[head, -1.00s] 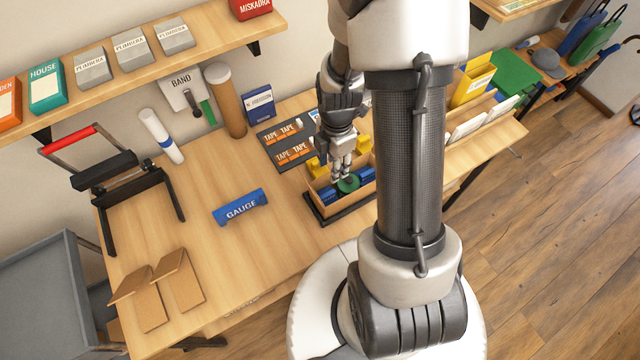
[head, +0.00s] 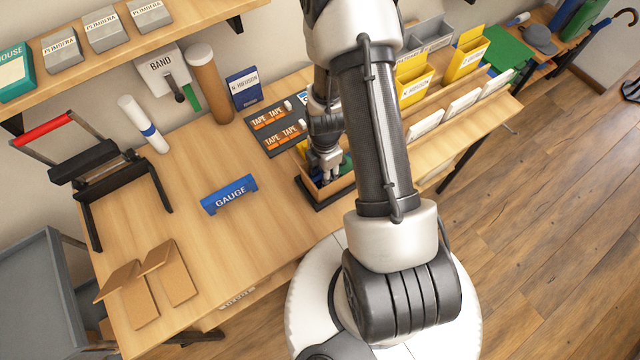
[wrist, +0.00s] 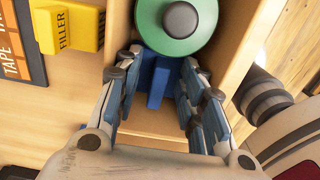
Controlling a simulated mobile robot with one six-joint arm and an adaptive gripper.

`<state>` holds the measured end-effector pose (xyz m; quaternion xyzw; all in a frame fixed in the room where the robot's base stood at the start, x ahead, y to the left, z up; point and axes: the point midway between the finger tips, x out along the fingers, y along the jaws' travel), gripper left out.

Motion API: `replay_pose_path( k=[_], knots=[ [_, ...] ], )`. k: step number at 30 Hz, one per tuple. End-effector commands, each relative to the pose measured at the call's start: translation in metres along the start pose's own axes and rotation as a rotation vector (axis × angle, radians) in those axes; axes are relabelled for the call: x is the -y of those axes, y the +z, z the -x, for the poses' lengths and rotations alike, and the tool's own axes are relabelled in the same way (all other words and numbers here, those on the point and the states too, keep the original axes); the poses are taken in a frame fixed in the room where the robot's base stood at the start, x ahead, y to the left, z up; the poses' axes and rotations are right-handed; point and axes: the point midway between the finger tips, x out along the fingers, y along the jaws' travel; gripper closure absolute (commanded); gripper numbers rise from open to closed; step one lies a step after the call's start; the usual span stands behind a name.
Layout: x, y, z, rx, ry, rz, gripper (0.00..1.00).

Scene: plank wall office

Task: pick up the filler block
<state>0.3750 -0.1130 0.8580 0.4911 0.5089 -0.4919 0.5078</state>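A yellow block (wrist: 68,28) marked FILLER lies on the table left of an open wooden box (wrist: 118,25) in the wrist view. My gripper (wrist: 160,75) is inside the box with its fingers apart. A blue piece (wrist: 158,82) stands between the fingers, with no clear contact on either side; its lower part is hidden. A green disc (wrist: 182,42) with a dark knob sits just beyond the fingertips. In the head view my gripper (head: 327,178) is low in the box (head: 343,184), and my arm hides part of the box.
A black mat with orange TAPE packs (head: 272,118) lies behind the box. Yellow bins (head: 412,82) stand at the right. The box walls are close around my fingers.

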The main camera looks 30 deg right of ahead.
Motion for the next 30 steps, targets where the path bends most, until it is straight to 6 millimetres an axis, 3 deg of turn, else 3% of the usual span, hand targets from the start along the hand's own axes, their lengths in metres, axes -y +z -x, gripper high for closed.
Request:
replay_pose_path(
  k=[3, 10, 26, 30],
  knots=[
    [-0.0002, 0.0001, -0.0094, 0.001, 0.001, 0.000, 0.63],
    [-0.0004, 0.0002, -0.0091, 0.001, 0.002, 0.000, 0.63],
    [-0.0002, 0.0001, -0.0089, 0.001, 0.001, 0.000, 0.99],
    [-0.0002, 0.0001, -0.0089, 0.001, 0.001, 0.000, 1.00]
  ],
)
